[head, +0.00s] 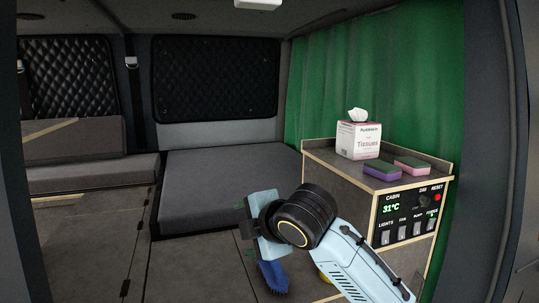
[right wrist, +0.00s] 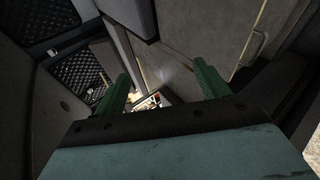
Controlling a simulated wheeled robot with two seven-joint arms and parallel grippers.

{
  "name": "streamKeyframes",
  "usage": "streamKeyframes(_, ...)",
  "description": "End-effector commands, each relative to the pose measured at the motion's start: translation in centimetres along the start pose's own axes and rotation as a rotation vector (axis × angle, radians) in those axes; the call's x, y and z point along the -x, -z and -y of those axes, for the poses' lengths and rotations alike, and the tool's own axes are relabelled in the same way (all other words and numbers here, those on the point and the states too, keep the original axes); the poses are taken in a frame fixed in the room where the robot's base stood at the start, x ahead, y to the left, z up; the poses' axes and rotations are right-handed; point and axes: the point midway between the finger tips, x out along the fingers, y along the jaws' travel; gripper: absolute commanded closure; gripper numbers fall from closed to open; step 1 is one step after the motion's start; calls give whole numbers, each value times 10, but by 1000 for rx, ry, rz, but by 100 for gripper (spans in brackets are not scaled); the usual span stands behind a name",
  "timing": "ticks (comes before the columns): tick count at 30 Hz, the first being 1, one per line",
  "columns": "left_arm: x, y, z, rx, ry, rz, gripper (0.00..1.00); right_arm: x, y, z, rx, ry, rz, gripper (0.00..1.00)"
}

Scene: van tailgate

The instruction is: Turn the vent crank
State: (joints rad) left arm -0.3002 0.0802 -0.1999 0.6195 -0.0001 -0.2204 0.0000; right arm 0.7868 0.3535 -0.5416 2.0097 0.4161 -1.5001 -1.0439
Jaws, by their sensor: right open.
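No vent crank can be made out in either view. A white fitting (head: 257,4) on the ceiling is cut off by the top edge of the head view, and I cannot tell whether it belongs to the vent. My right gripper (right wrist: 160,85) is open and empty, its two green fingers apart in the right wrist view. In the head view my right arm reaches in from the lower right, and the light blue gripper body (head: 264,222) is in front of the grey bench, left of the cabinet. My left gripper is not in view.
A cabinet (head: 325,165) with a control panel (head: 404,218) stands at right. On it are a tissue box (head: 358,140), a purple-and-green sponge (head: 382,170) and a pink-and-green sponge (head: 412,165). A blue brush (head: 273,278) lies below my right gripper. A green curtain (head: 375,75) hangs behind. The space above the grey bench (head: 205,190) is clear.

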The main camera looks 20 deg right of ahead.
Motion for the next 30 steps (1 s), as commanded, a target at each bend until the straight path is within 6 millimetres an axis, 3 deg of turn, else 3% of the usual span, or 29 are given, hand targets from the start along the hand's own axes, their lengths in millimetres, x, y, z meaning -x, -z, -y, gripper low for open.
streamKeyframes(1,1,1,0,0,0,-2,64,14,2,-29,87,-38,8,26)
streamKeyframes(6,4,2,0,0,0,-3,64,62,8,-107,396,-130,57,26)
streamKeyframes(11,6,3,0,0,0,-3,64,118,15,-171,676,-200,139,26)
streamKeyframes(15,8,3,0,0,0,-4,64,174,19,-218,906,-244,238,26)
streamKeyframes(22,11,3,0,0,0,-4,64,277,24,-278,1237,-276,440,26)
streamKeyframes(27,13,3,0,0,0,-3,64,340,26,-300,1404,-267,570,26)
streamKeyframes(30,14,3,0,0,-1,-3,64,364,26,-306,1462,-258,619,26)
